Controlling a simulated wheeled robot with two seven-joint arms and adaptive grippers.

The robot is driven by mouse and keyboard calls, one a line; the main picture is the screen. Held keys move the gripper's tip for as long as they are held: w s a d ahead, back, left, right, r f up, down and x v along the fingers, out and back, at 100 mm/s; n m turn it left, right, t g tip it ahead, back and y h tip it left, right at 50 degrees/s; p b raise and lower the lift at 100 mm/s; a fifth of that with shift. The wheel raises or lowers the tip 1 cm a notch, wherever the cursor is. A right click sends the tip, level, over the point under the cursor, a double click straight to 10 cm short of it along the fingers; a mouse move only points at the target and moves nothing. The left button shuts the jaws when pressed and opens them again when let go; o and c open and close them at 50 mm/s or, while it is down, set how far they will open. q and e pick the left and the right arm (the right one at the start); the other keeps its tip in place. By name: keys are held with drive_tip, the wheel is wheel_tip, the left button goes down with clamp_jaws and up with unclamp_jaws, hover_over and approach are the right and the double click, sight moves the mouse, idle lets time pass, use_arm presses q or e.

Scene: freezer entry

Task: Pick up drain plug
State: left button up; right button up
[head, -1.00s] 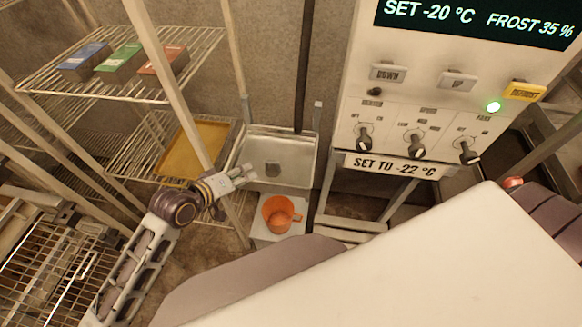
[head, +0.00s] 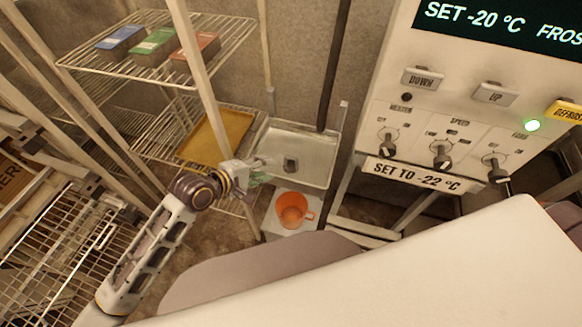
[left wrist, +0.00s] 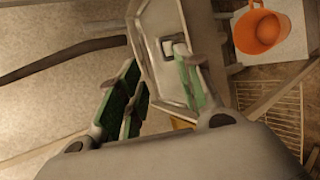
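The drain plug, a small dark grey block-like piece (head: 290,165), sits in the shallow metal tray (head: 318,145) beside the yellow shelf tray. My right gripper is not in view.
An orange cup (head: 292,210) stands on a pale stand below the tray. A wire rack with a yellow tray (head: 208,138) and coloured boxes (head: 152,46) is at left. A dark upright pipe (head: 335,70) runs behind the tray. The control panel (head: 440,140) is at right.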

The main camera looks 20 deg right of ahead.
use_arm(q)
drive_tip(key=shift+w+d+f, duration=0.1)
drive_tip(key=shift+d, duration=0.05)
hover_over(290, 172)
drive_tip(key=s+a, duration=0.2)
drive_tip(key=a, duration=0.2)
drive_tip(key=shift+s+d+f, duration=0.15)
drive_tip(key=shift+f, duration=2)
drive_tip(key=shift+d, duration=0.1)
drive_tip(key=shift+x, duration=2.5)
clamp_jaws()
